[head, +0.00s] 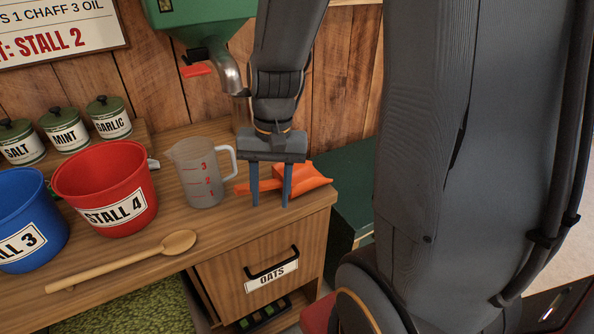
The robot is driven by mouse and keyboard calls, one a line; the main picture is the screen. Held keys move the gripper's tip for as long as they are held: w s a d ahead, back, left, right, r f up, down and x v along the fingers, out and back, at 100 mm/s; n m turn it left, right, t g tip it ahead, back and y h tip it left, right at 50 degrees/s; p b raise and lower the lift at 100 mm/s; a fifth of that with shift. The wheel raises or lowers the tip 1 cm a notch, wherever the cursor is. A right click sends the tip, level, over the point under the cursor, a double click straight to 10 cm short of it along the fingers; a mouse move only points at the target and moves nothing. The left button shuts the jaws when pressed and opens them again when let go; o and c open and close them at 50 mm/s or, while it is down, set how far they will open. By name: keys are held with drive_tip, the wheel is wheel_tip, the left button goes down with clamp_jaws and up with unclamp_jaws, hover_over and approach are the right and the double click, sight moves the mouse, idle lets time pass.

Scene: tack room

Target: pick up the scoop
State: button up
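An orange scoop (310,179) lies on the wooden worktop (222,228) near its right end. Its handle points left and its wider bowl points right. My gripper (270,202) hangs straight down at the scoop with its two fingers apart. The fingers cover parts of the scoop, and some of its orange handle shows between them. I cannot tell whether the fingers straddle the handle or stand just in front of it. No grip on it is visible.
A clear measuring jug (200,178) stands close left of my gripper. A red bucket (112,190), a blue bucket (20,215) and a wooden spoon (125,260) are further left. A green hopper (205,25) with a metal spout (229,75) hangs behind. An oats drawer (262,262) is below.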

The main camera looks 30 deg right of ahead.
sight(272, 183)
drive_tip(key=w+d+r+m+y+p, duration=0.1)
drive_tip(key=m, duration=0.2)
drive_tip(key=w+d+r+m+y+p, duration=0.1)
drive_tip(key=w+r+m+p, duration=0.1)
drive_tip(key=m, duration=0.1)
drive_tip(key=w+d+r+m+p, duration=0.1)
drive_tip(key=w+m+p, duration=0.1)
drive_tip(key=m, duration=0.2)
drive_tip(key=shift+w+r+y, duration=0.25)
drive_tip(key=shift+y, duration=0.15)
drive_tip(key=shift+w+d+m+p, duration=0.15)
drive_tip(key=shift+w+m+p, duration=0.15)
drive_tip(key=shift+m, duration=0.3)
drive_tip(key=shift+w+f, duration=0.1)
drive_tip(key=shift+a+p+x, duration=0.15)
drive_tip(key=shift+p+x, duration=0.4)
drive_tip(key=shift+x, duration=1.3)
drive_tip(key=shift+a+p+x, duration=0.1)
drive_tip(key=shift+p+x, duration=0.4)
drive_tip(key=shift+x, duration=1.4)
drive_tip(key=shift+w, duration=0.2)
drive_tip(key=shift+c, duration=0.2)
clamp_jaws()
